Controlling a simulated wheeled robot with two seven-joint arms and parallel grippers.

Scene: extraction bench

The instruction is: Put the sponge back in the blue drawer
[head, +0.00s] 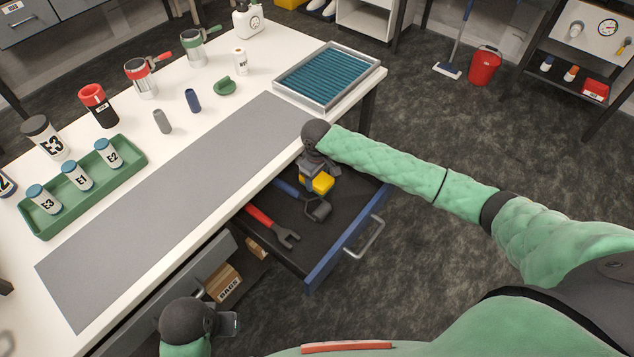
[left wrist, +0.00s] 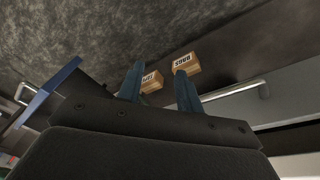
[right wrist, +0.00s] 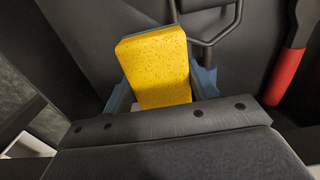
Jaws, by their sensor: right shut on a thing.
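The yellow sponge (head: 323,183) is in my right gripper (head: 316,176), inside the outline of the open blue drawer (head: 345,241). In the right wrist view the sponge (right wrist: 158,68) stands between the two fingers of the right gripper (right wrist: 162,88), which are shut on it. Whether the sponge touches the drawer floor, I cannot tell. My left gripper (head: 230,323) is low in front of the bench; in the left wrist view its fingers (left wrist: 159,72) are apart with nothing between them.
The drawer also holds a red wrench-like tool (head: 272,228) and a dark tool with a blue handle (head: 318,208). Boxes (head: 224,283) sit below the bench. A grey mat (head: 180,200), a green tray (head: 128,178) and a teal-ribbed tray (head: 325,76) are on the bench.

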